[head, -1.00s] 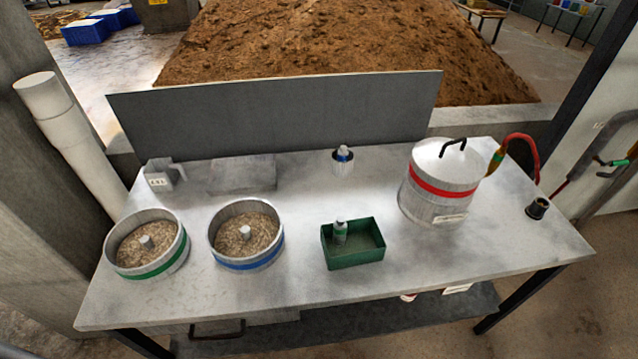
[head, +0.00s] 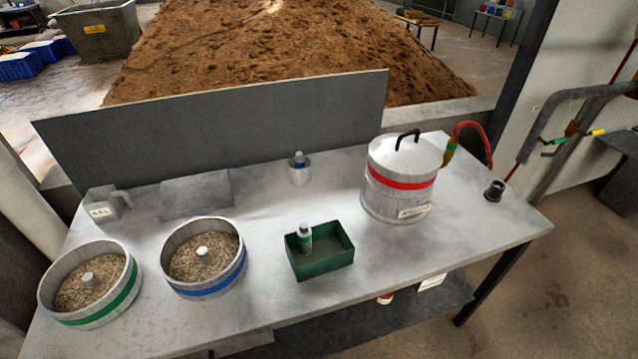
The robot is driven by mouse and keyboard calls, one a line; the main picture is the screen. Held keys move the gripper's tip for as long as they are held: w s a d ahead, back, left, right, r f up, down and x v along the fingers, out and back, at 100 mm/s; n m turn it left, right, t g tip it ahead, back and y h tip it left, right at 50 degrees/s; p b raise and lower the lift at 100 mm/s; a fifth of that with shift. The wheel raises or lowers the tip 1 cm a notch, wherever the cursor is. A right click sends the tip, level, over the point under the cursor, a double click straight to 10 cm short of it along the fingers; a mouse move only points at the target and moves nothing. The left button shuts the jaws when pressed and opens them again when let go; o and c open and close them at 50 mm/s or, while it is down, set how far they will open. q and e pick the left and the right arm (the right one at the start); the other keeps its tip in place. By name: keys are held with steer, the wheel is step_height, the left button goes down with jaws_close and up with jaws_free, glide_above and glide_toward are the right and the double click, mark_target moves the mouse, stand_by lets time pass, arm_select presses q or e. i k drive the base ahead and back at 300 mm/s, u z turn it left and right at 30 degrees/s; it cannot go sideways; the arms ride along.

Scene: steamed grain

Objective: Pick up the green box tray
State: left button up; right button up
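The green box tray (head: 322,266) sits on the grey metal table (head: 400,258), near its front edge and right of the middle. It is an open rectangular box. A small bottle (head: 305,240) with a white top and green band stands inside it, at its left end. The rest of the tray's inside looks empty. Neither of my grippers shows in the head view.
Left of the tray stand two round grain tubs, one blue-banded (head: 205,260) and one green-banded (head: 90,285). A lidded, red-banded steel pot (head: 398,180) stands behind it to the right. A small blue-banded container (head: 299,170) is behind. A grey panel (head: 215,130) lines the back.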

mark_target(332, 249)
steer(key=z, duration=2.35)
steer(key=i, duration=1.85)
steer(key=u, duration=3.65)
